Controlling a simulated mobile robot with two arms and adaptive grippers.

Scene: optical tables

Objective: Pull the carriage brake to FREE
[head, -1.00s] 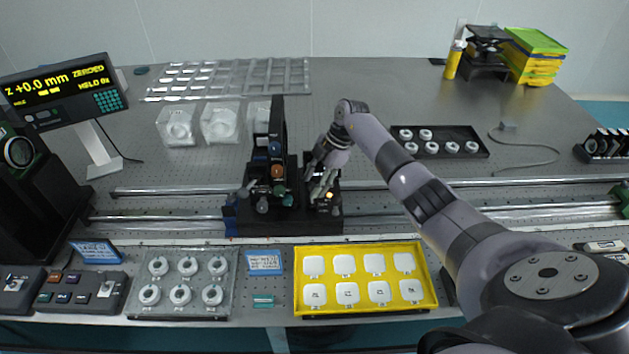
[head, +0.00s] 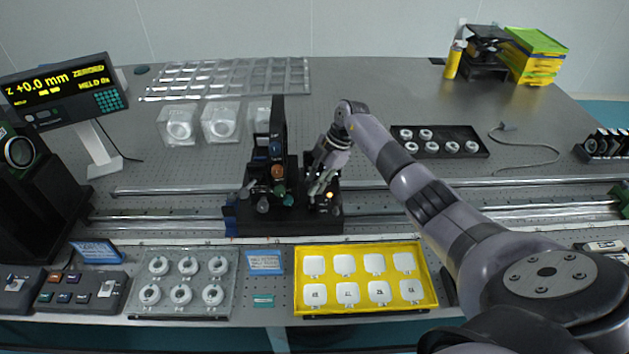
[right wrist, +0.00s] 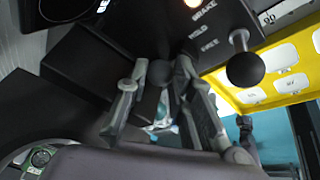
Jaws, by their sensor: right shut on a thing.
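The black carriage (head: 290,222) sits on the rails in the middle of the table, with an upright plate and several knobs on it. My right gripper (head: 321,190) reaches down to its right side, by a small orange lamp (head: 330,195). In the right wrist view, the gripper (right wrist: 160,80) is shut around a dark round knob (right wrist: 160,73), apparently the brake lever's; its shaft is mostly hidden by the fingers. Labels BRAKE, HELD and FREE (right wrist: 209,46) are printed beside it. A second black ball knob (right wrist: 245,69) stands clear to the right. My left gripper is not in view.
A readout (head: 65,92) at the left shows Z +0.0 mm, ZEROED and apparently HELD. A yellow tray (head: 366,285) of white pieces and a clear tray (head: 181,281) of rings lie in front of the rails. A black tray (head: 440,141) lies behind, right of my arm.

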